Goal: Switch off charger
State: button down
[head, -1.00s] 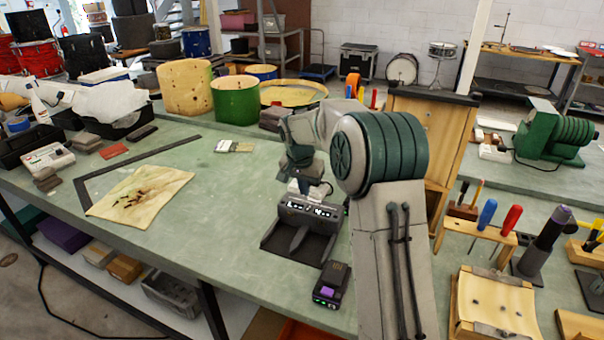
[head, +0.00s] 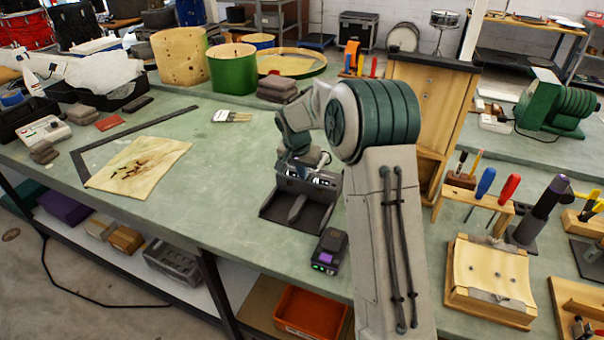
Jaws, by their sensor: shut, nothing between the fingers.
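My gripper (head: 298,159) is just above and behind the charger's top edge, pointing down. Its fingers are small and partly hidden by my wrist and the charger. It is shut and holds nothing. I cannot tell whether it touches the charger. The charger's switch cannot be made out. A dark battery pack (head: 330,250) with a purple patch and green lights stands apart, in front and to the right of the charger.
A wooden cabinet (head: 432,120) stands right behind my arm. A tool rack (head: 475,194) and a wooden block (head: 490,275) lie to the right. The bench between cloth and charger is clear.

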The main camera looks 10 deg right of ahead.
jog(key=shift+a+f+b, duration=0.1)
jog(key=shift+f+b, duration=0.4)
jog(key=shift+b, duration=0.05)
jog(key=shift+s+r+t, duration=0.1)
jog(key=shift+r+t, duration=0.1)
jog(key=shift+t, duration=0.1)
jog(key=shift+r, duration=0.2)
jog(key=shift+w+d+r+p, duration=0.25)
jog(key=shift+w+d+p, duration=0.2)
jog(key=shift+w+p, duration=0.15)
jog(key=shift+r, duration=0.1)
jog(key=p+v, duration=0.1)
jog(key=v, duration=0.1)
jog(key=p+v, duration=0.1)
jog(key=v, duration=0.1)
jog(key=shift+w+d+r, duration=0.1)
jog(key=shift+w, duration=0.3)
jog(key=s+a+b+v, duration=0.1)
jog(key=v, duration=0.8)
jog(key=shift+s+a+b, duration=0.2)
jog(key=shift+s+b, duration=0.15)
jog(key=shift+s, duration=0.05)
